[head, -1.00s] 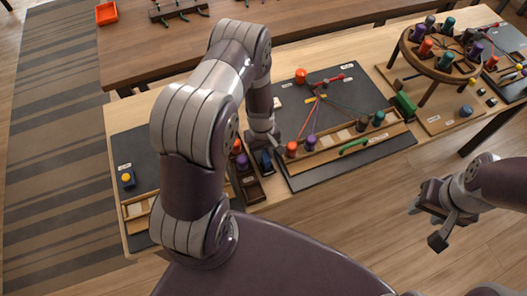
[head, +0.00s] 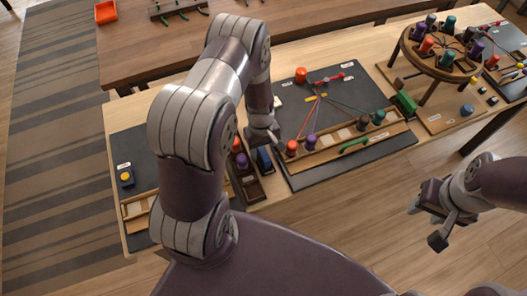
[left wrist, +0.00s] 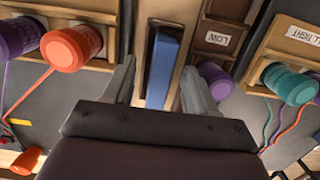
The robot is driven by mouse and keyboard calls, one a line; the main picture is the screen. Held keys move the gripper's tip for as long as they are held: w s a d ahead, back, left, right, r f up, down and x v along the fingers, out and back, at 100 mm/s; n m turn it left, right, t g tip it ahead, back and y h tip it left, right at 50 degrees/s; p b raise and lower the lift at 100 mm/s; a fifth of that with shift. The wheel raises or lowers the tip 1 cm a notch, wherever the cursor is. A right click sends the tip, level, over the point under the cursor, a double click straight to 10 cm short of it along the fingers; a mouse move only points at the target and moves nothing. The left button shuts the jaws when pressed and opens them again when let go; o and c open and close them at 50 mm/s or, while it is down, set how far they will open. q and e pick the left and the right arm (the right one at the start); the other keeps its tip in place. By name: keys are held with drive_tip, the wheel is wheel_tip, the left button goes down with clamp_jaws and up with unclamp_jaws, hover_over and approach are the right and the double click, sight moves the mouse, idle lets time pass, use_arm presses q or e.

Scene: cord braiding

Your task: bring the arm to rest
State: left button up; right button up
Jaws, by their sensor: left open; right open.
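My left arm reaches over the table from the left, and its gripper (head: 263,134) is above the narrow bin tray beside the dark braiding board (head: 375,93). In the left wrist view the left gripper (left wrist: 160,88) is open and its jaws are empty. A blue block (left wrist: 162,68) lies in a slot beyond and between the fingertips; it also shows in the head view (head: 264,159). My right gripper (head: 441,215) is open and empty, over the floor right of the table. Part of the table is hidden behind my left arm.
An orange bobbin (left wrist: 72,46) and purple bobbins (left wrist: 214,80) stand close to the left gripper. A teal bobbin (left wrist: 290,83) sits to the right. A round wooden stand (head: 437,62) with several bobbins is at the right. Open floor surrounds the right gripper.

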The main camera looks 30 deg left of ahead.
use_arm(q)
wheel_tip(320, 180, up, 11)
drive_tip(key=a+b, duration=0.1)
drive_tip(key=s+d+r+m+t+y, duration=0.1)
drive_tip(key=s+d+r+m+t, duration=0.1)
drive_tip(key=s+d+r+m, duration=0.4)
wheel_tip(320, 180, up, 4)
drive_tip(key=s+m, duration=0.2)
drive_tip(key=m, duration=0.2)
drive_tip(key=shift+s, duration=0.3)
